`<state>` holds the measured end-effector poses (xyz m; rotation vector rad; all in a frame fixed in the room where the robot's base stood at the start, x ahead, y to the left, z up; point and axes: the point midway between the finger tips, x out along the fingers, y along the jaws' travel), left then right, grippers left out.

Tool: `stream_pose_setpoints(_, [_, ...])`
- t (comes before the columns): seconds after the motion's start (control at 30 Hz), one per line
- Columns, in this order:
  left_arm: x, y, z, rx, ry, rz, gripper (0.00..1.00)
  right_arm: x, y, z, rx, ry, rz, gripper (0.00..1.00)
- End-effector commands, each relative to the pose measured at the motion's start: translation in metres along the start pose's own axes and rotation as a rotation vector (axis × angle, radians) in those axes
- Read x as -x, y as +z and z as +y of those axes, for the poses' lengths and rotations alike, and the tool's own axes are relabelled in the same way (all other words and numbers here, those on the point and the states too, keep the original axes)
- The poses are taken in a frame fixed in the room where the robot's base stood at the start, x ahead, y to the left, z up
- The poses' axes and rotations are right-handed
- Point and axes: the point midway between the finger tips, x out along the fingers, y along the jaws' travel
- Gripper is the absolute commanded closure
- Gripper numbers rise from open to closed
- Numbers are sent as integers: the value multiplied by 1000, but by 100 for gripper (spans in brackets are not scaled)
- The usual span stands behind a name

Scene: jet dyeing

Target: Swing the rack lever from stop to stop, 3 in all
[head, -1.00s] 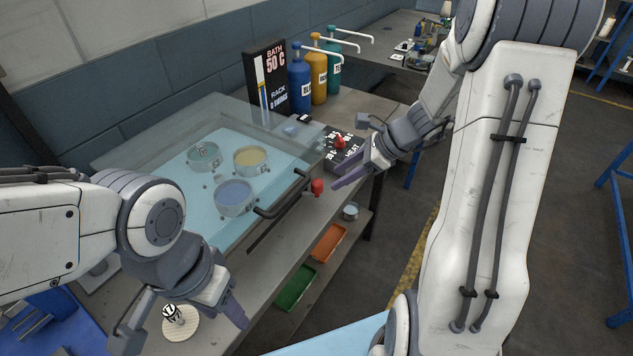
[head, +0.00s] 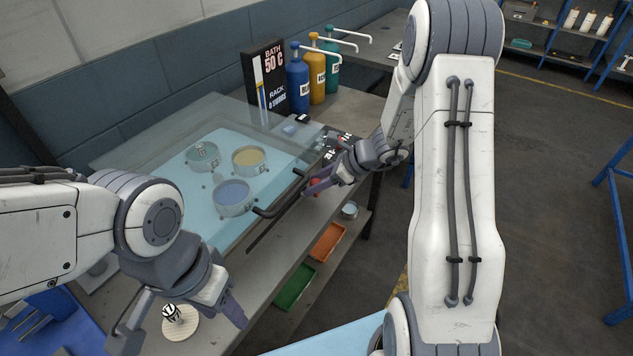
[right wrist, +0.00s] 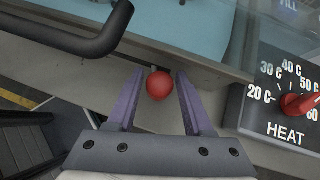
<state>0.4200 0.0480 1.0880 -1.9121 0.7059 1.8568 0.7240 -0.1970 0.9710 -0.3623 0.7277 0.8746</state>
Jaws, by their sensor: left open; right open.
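The rack lever's red ball knob (right wrist: 159,85) shows in the right wrist view between the two purple fingers of my open right gripper (right wrist: 160,78). I see no finger touching it, and its depth relative to the fingertips is hard to judge. In the head view my right gripper (head: 315,187) partly covers the red knob at the bath's front right. The sign (head: 264,80) reads BATH 50 C and RACK 0 SWINGS. My left gripper (head: 182,330) is open at the lower left, around a small round wooden disc (head: 180,330) with a labelled item on it.
The glass-covered bath (head: 195,215) holds several round cups. A dark bar handle (head: 275,208) runs along its front edge. The HEAT dial (right wrist: 298,104) sits right of the knob. Blue, orange and green bottles (head: 318,78) stand behind. Green and orange trays (head: 295,287) lie below.

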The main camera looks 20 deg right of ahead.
Motion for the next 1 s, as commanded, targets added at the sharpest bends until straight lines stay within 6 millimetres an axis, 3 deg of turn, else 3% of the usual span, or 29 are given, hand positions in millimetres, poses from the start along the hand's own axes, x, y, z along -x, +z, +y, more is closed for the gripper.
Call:
stream_pose_setpoints(0.13, [0, 0, 0, 0, 0, 0, 50, 0, 0, 0, 0, 0, 0, 49])
stream_pose_setpoints(0.17, [0, 0, 0, 0, 0, 0, 50, 0, 0, 0, 0, 0, 0, 53])
stream_pose_setpoints(0.2, [0, 0, 0, 0, 0, 0, 50, 0, 0, 0, 0, 0, 0, 68])
stream_pose_setpoints(0.3, [0, 0, 0, 0, 0, 0, 50, 0, 0, 0, 0, 0, 0, 100])
stream_pose_setpoints(1.0, [0, 0, 0, 0, 0, 0, 50, 1, 0, 0, -1, -1, 0, 100])
